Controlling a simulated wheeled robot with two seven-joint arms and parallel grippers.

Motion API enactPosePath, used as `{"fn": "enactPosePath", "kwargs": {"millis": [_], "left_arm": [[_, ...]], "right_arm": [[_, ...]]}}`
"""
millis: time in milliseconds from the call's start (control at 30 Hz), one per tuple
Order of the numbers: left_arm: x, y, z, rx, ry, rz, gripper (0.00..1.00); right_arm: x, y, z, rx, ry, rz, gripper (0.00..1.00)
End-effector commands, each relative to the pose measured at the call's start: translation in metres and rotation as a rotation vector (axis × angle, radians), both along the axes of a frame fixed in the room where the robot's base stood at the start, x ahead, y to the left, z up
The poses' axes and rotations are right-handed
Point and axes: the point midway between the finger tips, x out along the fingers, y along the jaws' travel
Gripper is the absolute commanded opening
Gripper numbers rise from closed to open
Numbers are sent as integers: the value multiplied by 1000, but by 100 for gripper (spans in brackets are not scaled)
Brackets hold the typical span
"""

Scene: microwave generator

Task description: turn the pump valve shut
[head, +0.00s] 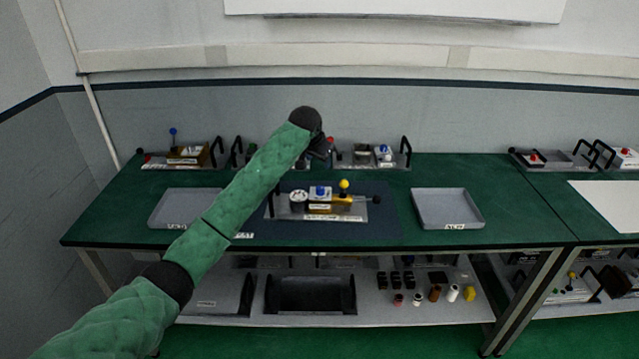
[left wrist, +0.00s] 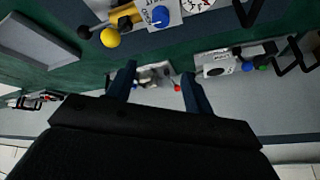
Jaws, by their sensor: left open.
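A panel unit (head: 330,207) sits on the dark mat in the middle of the green bench. It carries a round gauge (head: 298,199), a blue knob (head: 320,191), a yellow ball-ended lever (head: 344,184) and a black knob (head: 376,199). I cannot tell which part is the pump valve. My left gripper (head: 319,150) is above and behind this unit, apart from it, and partly hidden by its wrist. In the left wrist view its fingers (left wrist: 158,86) are open and empty. There the yellow ball (left wrist: 110,38) and blue knob (left wrist: 160,16) show at the top left. My right gripper is out of view.
Several units with handles stand along the back edge, including one with a red knob (left wrist: 177,88) seen between my fingers. A grey tray (head: 447,208) lies right of the mat and another (head: 185,208) left. A lower shelf (head: 330,310) holds small parts.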

Motion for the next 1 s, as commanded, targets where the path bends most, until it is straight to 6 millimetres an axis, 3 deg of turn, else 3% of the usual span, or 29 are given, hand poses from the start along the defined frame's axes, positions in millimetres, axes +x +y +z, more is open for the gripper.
{"fn": "enactPosePath", "kwargs": {"millis": [33,100,233,567,1000], "left_arm": [[6,4,-11,0,42,11,52],[9,6,-27,-8,91,23,52],[10,9,-49,-31,159,44,52],[11,7,-64,-55,195,61,52],[29,-4,-114,-54,195,61,52]], "right_arm": [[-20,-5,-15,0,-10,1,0],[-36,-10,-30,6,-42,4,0],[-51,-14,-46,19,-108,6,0],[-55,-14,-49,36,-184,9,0],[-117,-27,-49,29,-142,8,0]]}}
